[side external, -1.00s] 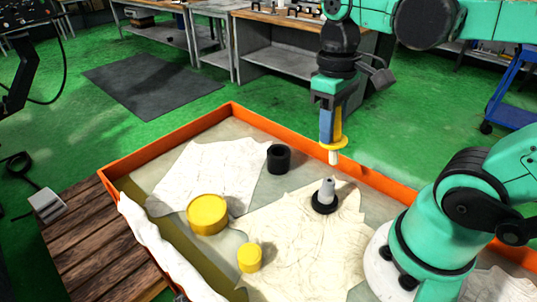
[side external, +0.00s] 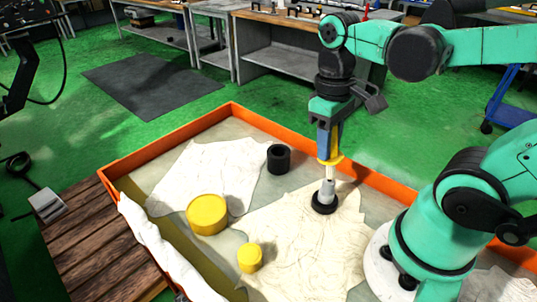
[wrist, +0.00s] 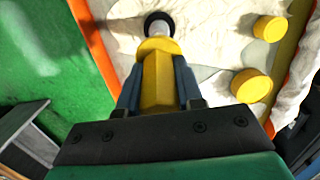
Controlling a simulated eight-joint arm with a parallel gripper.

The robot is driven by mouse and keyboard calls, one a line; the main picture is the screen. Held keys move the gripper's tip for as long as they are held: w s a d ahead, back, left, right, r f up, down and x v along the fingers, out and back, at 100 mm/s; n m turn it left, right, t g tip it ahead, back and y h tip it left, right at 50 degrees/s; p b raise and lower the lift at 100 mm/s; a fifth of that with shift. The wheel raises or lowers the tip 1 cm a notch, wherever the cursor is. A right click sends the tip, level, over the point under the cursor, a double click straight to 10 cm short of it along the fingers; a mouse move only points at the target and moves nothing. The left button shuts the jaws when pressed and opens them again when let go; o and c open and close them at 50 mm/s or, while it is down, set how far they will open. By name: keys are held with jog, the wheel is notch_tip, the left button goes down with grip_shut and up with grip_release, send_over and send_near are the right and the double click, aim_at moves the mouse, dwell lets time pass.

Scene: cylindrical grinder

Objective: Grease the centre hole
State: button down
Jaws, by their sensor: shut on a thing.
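My gripper (side external: 325,142) points down and is shut on a yellow grease tool (side external: 331,160) with a pale tip. In the wrist view, the yellow tool (wrist: 157,78) sits between the blue fingers of my gripper (wrist: 159,88). A grey, upright pin-like workpiece (side external: 327,189) stands in a black ring base (side external: 323,207) on a cloth. The tool's tip is right at the top of the workpiece; I cannot tell whether it touches or enters the hole. The hole itself is hidden. In the wrist view, the black base (wrist: 149,21) shows beyond the tool.
An orange-rimmed tray (side external: 165,139) holds everything. A black cup (side external: 278,160), a large yellow tub (side external: 207,216) and a small yellow tub (side external: 249,258) stand to the left of the workpiece, apart from it. Pale cloths (side external: 300,250) cover much of the tray floor.

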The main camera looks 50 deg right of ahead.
jog(key=shift+f, duration=0.4)
dwell(0.4)
jog(key=shift+d, duration=0.3)
jog(key=shift+a, duration=0.1)
jog(key=shift+a, duration=0.5)
jog(key=shift+d, duration=0.1)
jog(key=shift+d, duration=0.5)
jog(key=shift+a, duration=0.1)
